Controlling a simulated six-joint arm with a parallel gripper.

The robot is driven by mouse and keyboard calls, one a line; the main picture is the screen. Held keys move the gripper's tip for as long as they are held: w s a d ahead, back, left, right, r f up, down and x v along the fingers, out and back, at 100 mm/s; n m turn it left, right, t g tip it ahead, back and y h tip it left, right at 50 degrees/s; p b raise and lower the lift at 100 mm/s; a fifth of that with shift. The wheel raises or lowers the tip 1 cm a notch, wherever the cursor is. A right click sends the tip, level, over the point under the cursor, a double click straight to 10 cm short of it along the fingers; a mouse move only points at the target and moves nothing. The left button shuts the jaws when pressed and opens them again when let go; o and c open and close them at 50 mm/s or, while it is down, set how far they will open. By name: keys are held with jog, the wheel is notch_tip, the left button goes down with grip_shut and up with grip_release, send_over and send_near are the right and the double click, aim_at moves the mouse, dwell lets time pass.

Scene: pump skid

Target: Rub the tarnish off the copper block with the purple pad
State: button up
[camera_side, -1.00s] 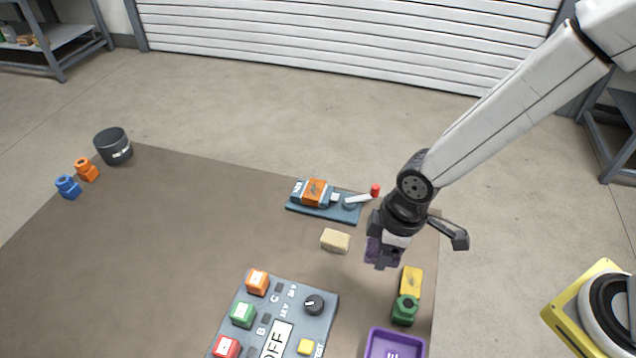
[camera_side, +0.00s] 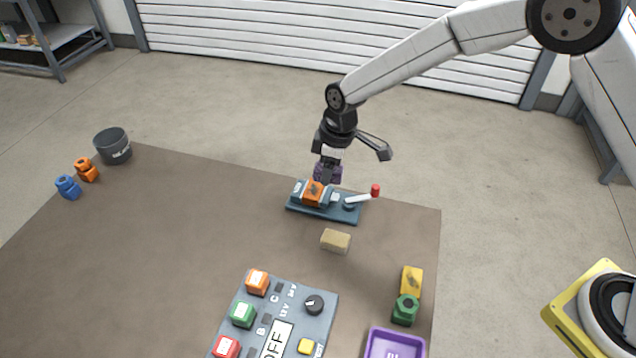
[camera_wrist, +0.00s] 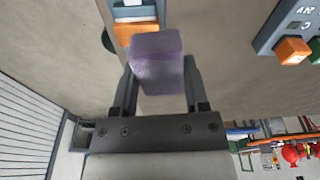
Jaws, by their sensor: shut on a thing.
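My gripper (camera_side: 322,178) is shut on the purple pad (camera_side: 333,174). The pad also shows between the fingers in the wrist view (camera_wrist: 157,62). The copper block (camera_side: 313,192) is orange with a dark mark on top, and sits clamped in a blue-grey vise (camera_side: 328,212) with a red-tipped handle. The pad is at the block's far side in the side view, seemingly just above it; I cannot tell whether they touch. In the wrist view the pad hides part of the orange block (camera_wrist: 128,32).
A tan block (camera_side: 335,241) lies just in front of the vise. A control panel (camera_side: 320,325), a purple tray (camera_side: 394,344), a yellow block (camera_side: 411,281) and a green nut-shaped piece (camera_side: 405,310) are nearer the front. A dark bin (camera_side: 113,147) stands far left. The mat's middle left is clear.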

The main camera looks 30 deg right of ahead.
jog(key=shift+w+d, duration=0.3)
jog(key=shift+w, duration=0.3)
jog(key=shift+w+d, duration=0.3)
jog(key=shift+w, duration=0.35)
jog(key=shift+w+d, duration=0.3)
jog(key=shift+w, duration=0.3)
jog(key=shift+f, duration=0.2)
